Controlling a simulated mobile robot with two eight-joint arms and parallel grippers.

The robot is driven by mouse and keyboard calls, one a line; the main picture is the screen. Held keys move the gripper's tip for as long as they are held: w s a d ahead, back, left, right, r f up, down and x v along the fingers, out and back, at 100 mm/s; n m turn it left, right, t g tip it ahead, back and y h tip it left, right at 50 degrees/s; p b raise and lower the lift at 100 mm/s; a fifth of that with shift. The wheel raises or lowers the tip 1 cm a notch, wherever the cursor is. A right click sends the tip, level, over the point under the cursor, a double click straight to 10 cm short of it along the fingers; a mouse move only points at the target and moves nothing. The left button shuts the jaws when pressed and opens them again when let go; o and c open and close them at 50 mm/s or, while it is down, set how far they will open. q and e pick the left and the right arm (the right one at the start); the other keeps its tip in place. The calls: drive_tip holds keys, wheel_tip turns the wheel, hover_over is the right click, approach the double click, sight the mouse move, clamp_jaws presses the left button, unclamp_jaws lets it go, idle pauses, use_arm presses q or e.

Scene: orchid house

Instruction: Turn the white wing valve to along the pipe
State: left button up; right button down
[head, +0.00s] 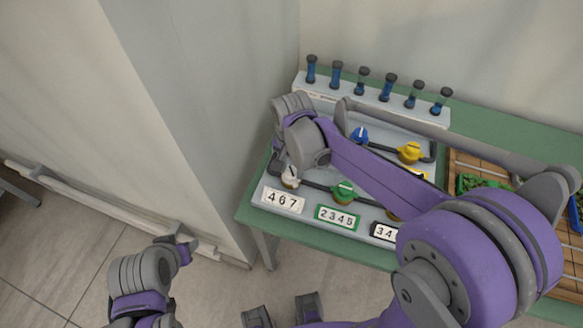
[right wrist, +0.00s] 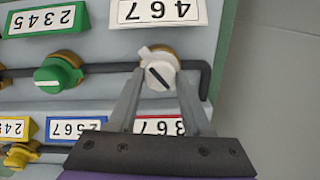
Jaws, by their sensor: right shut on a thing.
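The white wing valve (right wrist: 158,72) sits on a dark pipe (right wrist: 105,70) on the grey panel, just beside the 467 label. In the right wrist view, the black stripe on its handle runs slantwise to the pipe. My right gripper (right wrist: 160,80) is shut on the valve, with one finger on either side of it. In the head view the white valve (head: 290,177) shows at the panel's left end, below my right wrist. My left gripper (head: 182,243) is low on the left, away from the panel; its jaws are not clear.
A green valve (head: 343,192), a yellow valve (head: 409,152) and a blue valve (head: 360,135) are on the same panel. Several blue-filled vials stand in a white rack (head: 430,114) behind. The green table (head: 490,123) also holds a wooden slatted tray (head: 497,164). A wall is at the left.

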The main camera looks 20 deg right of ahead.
sight(292, 171)
drive_tip(key=n, duration=0.5)
drive_tip(key=shift+n+b, duration=0.4)
drive_tip(key=n, duration=0.4)
drive_tip(key=shift+n+b, duration=0.3)
drive_tip(key=shift+c, duration=1.7)
unclamp_jaws()
drive_tip(key=shift+r, duration=0.15)
wheel_tip(292, 171, up, 11)
drive_tip(key=shift+f+p, duration=0.2)
drive_tip(key=shift+p, duration=0.25)
